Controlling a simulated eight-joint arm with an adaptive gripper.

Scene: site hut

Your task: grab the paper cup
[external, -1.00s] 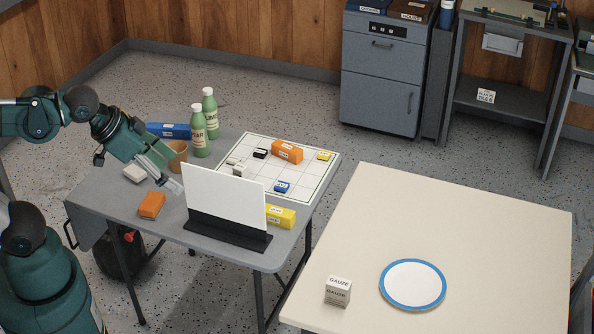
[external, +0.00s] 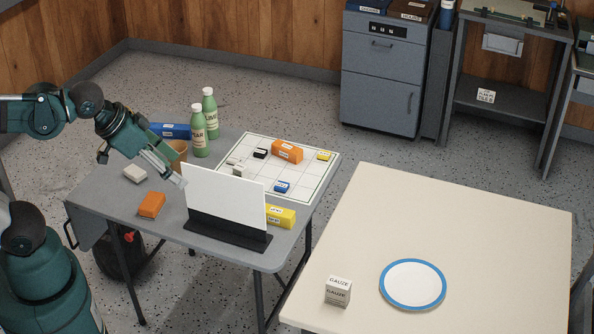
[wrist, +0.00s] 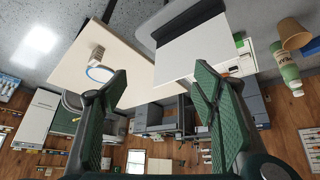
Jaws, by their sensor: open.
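The paper cup (external: 181,150) is tan and stands on the grey folding table (external: 112,208), left of two green bottles. My gripper (external: 173,174) partly hides it in the external view. In the wrist view the cup (wrist: 292,33) shows at the upper right, outside the space between my fingers. My gripper (wrist: 160,88) is open with nothing between its fingers. It is in front of the cup in the external picture, close to the left edge of the white upright panel (external: 224,195). I cannot tell the exact gap to the cup.
Green bottles (external: 199,135) and a blue box (external: 170,130) stand near the cup. An orange block (external: 151,204) and a pale block (external: 135,174) lie left of the panel. A gridded board (external: 262,178) holds several blocks. The cream table (external: 450,220) is mostly bare.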

